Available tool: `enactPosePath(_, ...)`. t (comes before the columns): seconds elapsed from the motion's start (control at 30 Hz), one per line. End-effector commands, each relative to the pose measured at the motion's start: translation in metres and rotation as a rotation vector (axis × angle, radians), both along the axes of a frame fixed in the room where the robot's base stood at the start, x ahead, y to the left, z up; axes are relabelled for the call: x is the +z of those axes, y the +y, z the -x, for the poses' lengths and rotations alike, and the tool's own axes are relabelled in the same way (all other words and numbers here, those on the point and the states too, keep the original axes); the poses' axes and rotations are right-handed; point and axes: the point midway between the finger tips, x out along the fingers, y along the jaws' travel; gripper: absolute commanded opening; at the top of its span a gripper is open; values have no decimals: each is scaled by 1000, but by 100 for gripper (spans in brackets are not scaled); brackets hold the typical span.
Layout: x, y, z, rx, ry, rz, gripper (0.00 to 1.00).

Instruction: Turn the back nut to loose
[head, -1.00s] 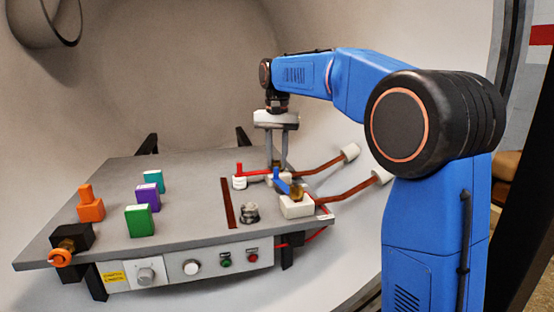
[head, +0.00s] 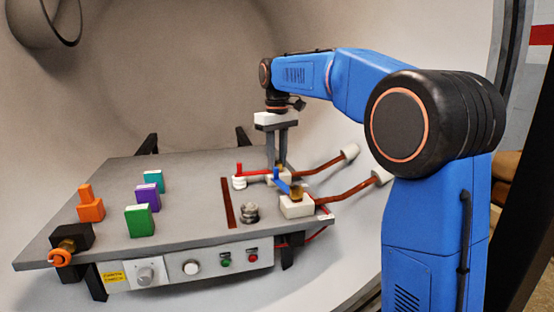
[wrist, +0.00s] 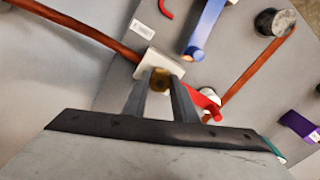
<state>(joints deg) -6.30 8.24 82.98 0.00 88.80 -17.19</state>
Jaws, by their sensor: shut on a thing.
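The back nut (wrist: 160,80) is brass and sits against the white back block (wrist: 158,62) in the wrist view. My gripper (wrist: 160,88) is shut on it, with one finger on each side. In the head view my gripper (head: 278,162) points straight down at the back block, and its fingertips hide most of the nut. A red lever (wrist: 205,102) reaches out beside the nut. The front nut (head: 297,191) is brass too and sits on the white front block (head: 297,207), with a blue lever (head: 283,182) beside it.
Two copper rods (head: 325,165) run right from the blocks. A dark red strip (head: 228,203) and a ringed post (head: 249,211) lie left of the front block. Orange (head: 90,206), green (head: 140,221), purple and teal blocks stand on the table's left.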

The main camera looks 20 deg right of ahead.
Motion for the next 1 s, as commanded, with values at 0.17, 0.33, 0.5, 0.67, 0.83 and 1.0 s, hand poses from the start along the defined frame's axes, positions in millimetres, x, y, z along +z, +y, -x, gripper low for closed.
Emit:
enactPosePath(0.17, 0, 0, 0, 74, -1, 0, 3)
enactPosePath(0.33, 0, 0, 0, 115, -1, 0, 3)
enactPosePath(0.5, 0, 0, 0, 129, -1, 0, 3)
enactPosePath(0.67, 0, 0, 0, 130, -1, 0, 3)
enactPosePath(0.83, 0, 0, 0, 130, -1, 0, 3)
enactPosePath(1.0, 0, 0, 0, 129, -1, 0, 44)
